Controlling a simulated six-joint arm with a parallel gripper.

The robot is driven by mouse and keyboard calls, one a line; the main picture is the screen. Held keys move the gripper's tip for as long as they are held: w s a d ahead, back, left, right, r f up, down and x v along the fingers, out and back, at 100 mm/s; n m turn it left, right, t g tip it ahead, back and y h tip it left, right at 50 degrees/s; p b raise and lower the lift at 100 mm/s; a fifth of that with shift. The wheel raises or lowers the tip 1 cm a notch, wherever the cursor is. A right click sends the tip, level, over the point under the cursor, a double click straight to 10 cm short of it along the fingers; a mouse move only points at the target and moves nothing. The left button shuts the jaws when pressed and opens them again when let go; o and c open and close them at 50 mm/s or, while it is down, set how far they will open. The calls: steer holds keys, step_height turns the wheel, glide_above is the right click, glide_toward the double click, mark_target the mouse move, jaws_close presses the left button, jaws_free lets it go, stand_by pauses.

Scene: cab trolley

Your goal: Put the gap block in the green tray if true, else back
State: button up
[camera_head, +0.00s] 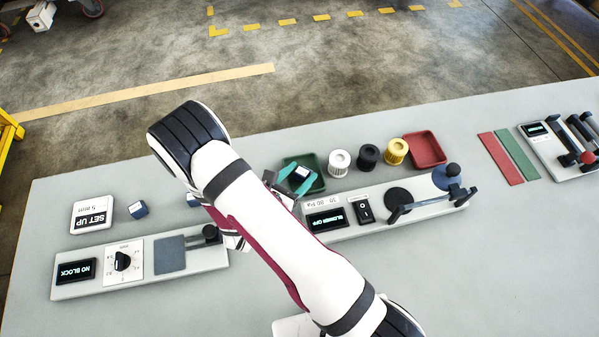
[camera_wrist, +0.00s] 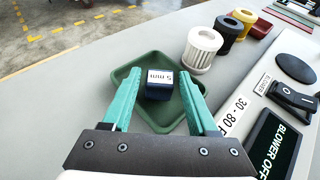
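The gap block (camera_wrist: 160,84), dark blue with a white "5 mm" label, sits in the green tray (camera_wrist: 158,114) in the wrist view. The block (camera_head: 300,173) and the tray (camera_head: 317,163) also show in the head view, partly behind my arm. My gripper (camera_wrist: 161,72) has its teal fingers apart on either side of the block, with a gap on both sides. A "SET UP 5 mm" card (camera_head: 92,214) lies at the left. The gauge station (camera_head: 140,268) shows "NO BLOCK" on its display (camera_head: 76,271), and its grey plate (camera_head: 170,255) looks empty.
Another dark blue block (camera_head: 138,209) stands beside the card; one more (camera_head: 193,199) is partly behind my arm. White (camera_head: 340,162), black (camera_head: 368,156) and yellow (camera_head: 396,151) cylinders and a red tray (camera_head: 425,149) stand right of the green tray. The blower station (camera_head: 385,212) reads "BLOWER OFF".

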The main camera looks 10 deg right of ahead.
steer(key=shift+o, duration=0.6)
steer(key=shift+r, duration=0.1)
